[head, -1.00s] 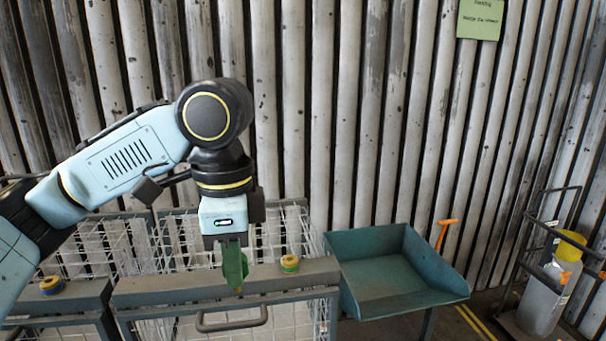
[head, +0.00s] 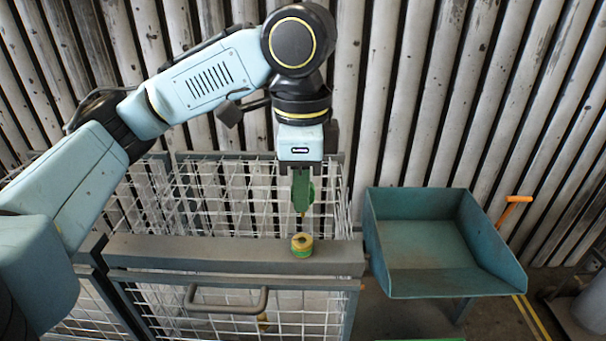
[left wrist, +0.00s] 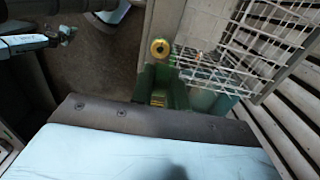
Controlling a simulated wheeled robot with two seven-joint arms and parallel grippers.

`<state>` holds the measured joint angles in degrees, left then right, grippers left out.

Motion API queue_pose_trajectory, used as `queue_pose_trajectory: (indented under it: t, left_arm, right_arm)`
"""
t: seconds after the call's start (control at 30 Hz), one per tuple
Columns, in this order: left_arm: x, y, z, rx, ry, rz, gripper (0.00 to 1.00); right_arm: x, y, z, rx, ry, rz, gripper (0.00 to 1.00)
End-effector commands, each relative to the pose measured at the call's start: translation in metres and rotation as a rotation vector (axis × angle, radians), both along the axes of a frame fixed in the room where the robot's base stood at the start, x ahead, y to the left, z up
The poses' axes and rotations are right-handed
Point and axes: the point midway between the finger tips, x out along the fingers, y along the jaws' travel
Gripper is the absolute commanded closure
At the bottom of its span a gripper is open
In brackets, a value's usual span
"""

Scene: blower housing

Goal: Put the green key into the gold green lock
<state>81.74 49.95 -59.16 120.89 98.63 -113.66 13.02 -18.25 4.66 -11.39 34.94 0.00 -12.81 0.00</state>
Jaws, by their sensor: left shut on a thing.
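My left gripper (head: 301,172) points down and is shut on the green key (head: 302,190). The key hangs upright with its narrow gold end downward, above the gold green lock (head: 302,245), with a small gap showing between them. The lock is a short gold cylinder with a green band on the grey top beam of the wire cage. In the left wrist view the lock (left wrist: 160,48) shows its round gold top with a dark hole, just beyond the green key (left wrist: 153,80). My right gripper is not clearly in view.
The wire cage's grey beam (head: 200,255) runs across the front, with a handle (head: 225,300) below it. A teal metal tray (head: 430,245) with an orange handle (head: 517,199) nearby stands to the right. A ribbed metal wall is behind.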

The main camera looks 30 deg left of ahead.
Motion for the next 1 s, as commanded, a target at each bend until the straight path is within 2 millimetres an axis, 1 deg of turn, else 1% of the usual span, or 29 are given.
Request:
queue_pose_trajectory:
  t: [0.2,0.27,0.6,0.8,1.0]
  left_arm:
    - [0.0,0.0,-0.014,-0.001,-0.001,0.0,1.0]
    - [0.0,0.0,-0.018,0.0,0.0,-0.001,1.0]
    - [0.0,0.0,-0.038,0.0,0.0,-0.001,1.0]
    - [0.0,0.0,-0.048,0.0,-0.002,-0.001,1.0]
    - [-0.001,0.0,-0.056,0.0,-0.001,-0.001,1.0]
  right_arm:
    - [0.026,0.003,-0.001,0.005,-0.041,0.0,0.64]
    - [0.03,0.003,-0.002,0.006,-0.048,0.0,0.64]
    - [0.023,0.004,-0.01,0.007,-0.038,0.0,0.64]
    - [0.017,0.004,-0.024,0.006,-0.028,0.001,0.64]
    - [0.017,0.004,-0.036,0.006,-0.027,0.001,0.64]
